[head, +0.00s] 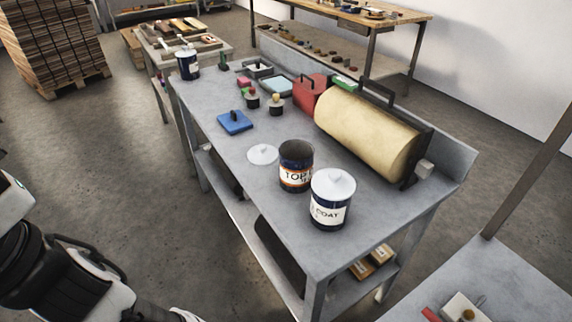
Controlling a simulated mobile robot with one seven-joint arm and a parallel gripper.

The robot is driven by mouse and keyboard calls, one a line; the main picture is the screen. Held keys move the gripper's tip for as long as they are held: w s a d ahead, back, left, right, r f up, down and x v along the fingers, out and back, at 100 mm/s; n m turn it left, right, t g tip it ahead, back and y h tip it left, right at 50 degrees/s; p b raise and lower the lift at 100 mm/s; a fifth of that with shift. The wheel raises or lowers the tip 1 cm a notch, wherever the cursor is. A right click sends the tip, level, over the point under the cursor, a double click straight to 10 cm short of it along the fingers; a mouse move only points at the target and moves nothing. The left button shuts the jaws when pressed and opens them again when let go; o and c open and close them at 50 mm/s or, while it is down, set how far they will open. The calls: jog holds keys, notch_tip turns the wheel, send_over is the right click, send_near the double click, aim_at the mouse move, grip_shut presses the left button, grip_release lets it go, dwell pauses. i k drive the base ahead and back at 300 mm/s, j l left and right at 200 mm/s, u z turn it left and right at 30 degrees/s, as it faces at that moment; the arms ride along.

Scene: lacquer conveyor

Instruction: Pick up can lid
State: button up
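A round white can lid (263,154) with a small knob lies flat on the grey workbench (213,133), just left of an open dark can (296,178) labelled "TOP". The open can has no lid on it. In front and to the right stands a second dark can (329,213) labelled "COAT", with a white knobbed lid (333,184) sitting on top. My arm shows at the lower left, off the bench, but my gripper is not in view.
A large cream roller (367,132) on black end brackets lies along the bench's back right. A blue block with a handle (235,122), small pots (276,105), a red box (309,93) and another can (187,64) stand farther back. The bench's front left is clear.

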aim_at(262, 154)
jog(key=j+z, duration=0.15)
jog(key=j, duration=0.25)
jog(key=i+j+z, duration=0.1)
jog(key=j, duration=0.25)
jog(key=i+j+z, duration=0.5)
jog(key=i+j, duration=0.3)
jog(key=i, duration=0.1)
